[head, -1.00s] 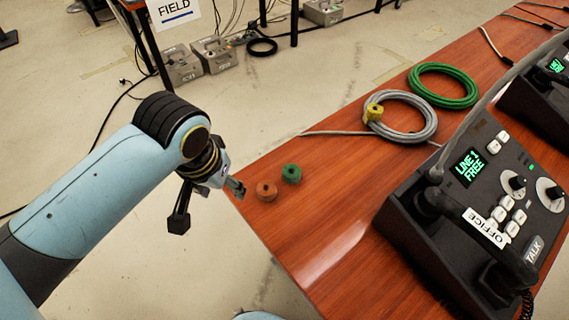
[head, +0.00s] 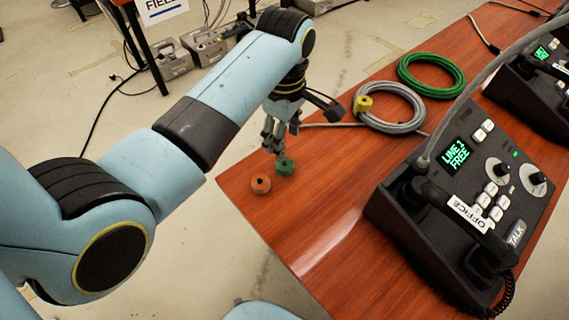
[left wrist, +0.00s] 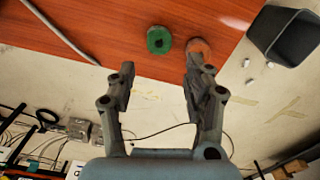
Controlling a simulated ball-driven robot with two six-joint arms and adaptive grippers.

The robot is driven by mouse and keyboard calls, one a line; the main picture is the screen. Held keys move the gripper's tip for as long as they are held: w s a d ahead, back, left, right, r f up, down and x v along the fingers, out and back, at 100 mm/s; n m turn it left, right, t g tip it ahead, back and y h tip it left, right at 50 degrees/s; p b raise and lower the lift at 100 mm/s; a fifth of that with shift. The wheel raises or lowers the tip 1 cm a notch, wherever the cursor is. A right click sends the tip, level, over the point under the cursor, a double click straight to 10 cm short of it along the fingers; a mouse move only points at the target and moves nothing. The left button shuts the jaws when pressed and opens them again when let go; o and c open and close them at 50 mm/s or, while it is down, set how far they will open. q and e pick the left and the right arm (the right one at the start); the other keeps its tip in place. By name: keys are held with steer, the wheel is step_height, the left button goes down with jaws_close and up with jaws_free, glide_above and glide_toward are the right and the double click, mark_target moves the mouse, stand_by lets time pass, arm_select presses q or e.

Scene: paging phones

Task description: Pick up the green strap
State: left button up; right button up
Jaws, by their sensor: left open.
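The green strap (head: 285,167), a small roll with a dark hole, lies on the red-brown wooden table near its left edge. It also shows at the top of the left wrist view (left wrist: 158,40). My left gripper (head: 274,145) points down just above it and overlaps it in the head view. In the left wrist view the open, empty fingers (left wrist: 160,68) are spread apart, and the green strap lies beyond the gap between their tips. My right gripper is out of view.
An orange-brown strap roll (head: 261,184) lies close beside the green one, near a fingertip in the wrist view. A grey cable coil (head: 412,128) with a yellow strap (head: 363,104), a green cable coil (head: 455,90) and a black phone console (head: 450,205) stand to the right.

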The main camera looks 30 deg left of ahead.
arm_select(q)
glide_above(283, 163)
steer(key=f, duration=0.4)
steer(key=shift+s+d+f, duration=0.1)
steer(key=shift+s+d, duration=0.1)
steer(key=shift+d, duration=0.05)
steer(key=f, duration=0.3)
steer(key=f+b, duration=0.1)
steer(key=f, duration=0.1)
steer(key=shift+w+a+f, duration=0.2)
steer(key=shift+a+f, duration=0.1)
steer(key=shift+f, duration=0.05)
steer(key=shift+c, duration=0.4)
steer(key=c, duration=0.5)
steer(key=shift+r, duration=0.15)
